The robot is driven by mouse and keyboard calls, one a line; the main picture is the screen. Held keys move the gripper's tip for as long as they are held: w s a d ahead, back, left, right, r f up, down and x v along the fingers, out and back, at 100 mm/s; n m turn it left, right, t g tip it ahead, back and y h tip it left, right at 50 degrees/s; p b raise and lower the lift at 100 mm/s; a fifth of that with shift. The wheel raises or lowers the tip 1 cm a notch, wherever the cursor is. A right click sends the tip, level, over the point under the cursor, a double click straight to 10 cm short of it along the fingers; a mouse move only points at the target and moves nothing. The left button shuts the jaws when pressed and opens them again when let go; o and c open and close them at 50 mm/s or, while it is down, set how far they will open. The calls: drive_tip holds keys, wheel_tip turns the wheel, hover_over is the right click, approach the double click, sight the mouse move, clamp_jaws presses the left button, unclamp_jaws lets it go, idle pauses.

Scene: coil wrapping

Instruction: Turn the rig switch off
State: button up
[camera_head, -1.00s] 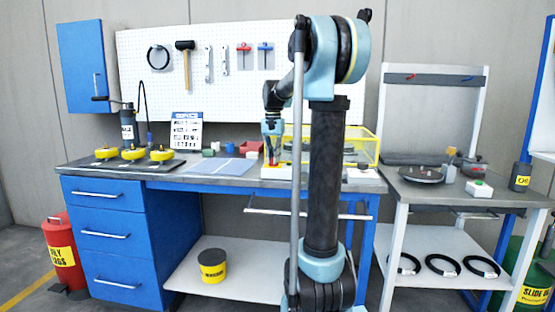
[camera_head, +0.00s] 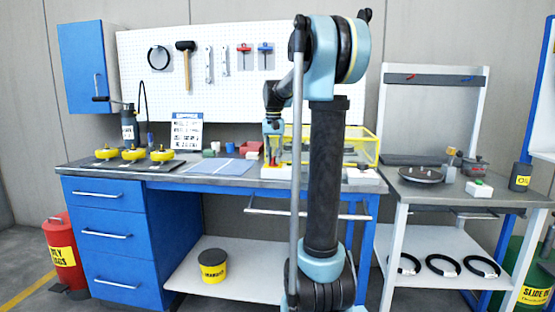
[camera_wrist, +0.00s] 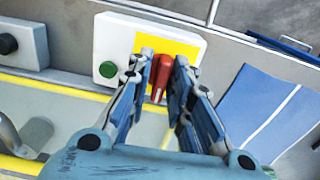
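The rig switch (camera_wrist: 110,48) is a white box with a yellow plate, a red lever (camera_wrist: 162,75) and a green button (camera_wrist: 108,69). It fills the upper middle of the wrist view. My gripper (camera_wrist: 164,62) has one finger on each side of the red lever, very close to it. The fingers look slightly apart from the lever, though contact is hard to judge. In the head view my gripper (camera_head: 272,158) points down over the white switch box (camera_head: 272,173) at the bench's front, and the lever is mostly hidden there.
A yellow-framed rig (camera_head: 365,145) stands just right of the gripper, partly behind my arm. A blue mat (camera_head: 228,166) lies to the left. A grey box with a black knob (camera_wrist: 8,43) sits left of the switch in the wrist view.

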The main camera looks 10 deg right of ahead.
sight(274, 158)
idle(0.3)
drive_tip(key=shift+w+a+r, duration=0.1)
drive_tip(key=shift+r, duration=0.05)
wheel_tip(274, 158, up, 12)
drive_tip(key=shift+f, duration=0.2)
idle(0.5)
drive_tip(key=s+d+f+n+t, duration=0.2)
drive_tip(key=s+f+n, duration=0.1)
drive_tip(key=s+f, duration=3.1)
drive_tip(key=shift+s+f+n, duration=0.25)
drive_tip(key=shift+s+n, duration=0.05)
drive_tip(key=shift+s, duration=0.15)
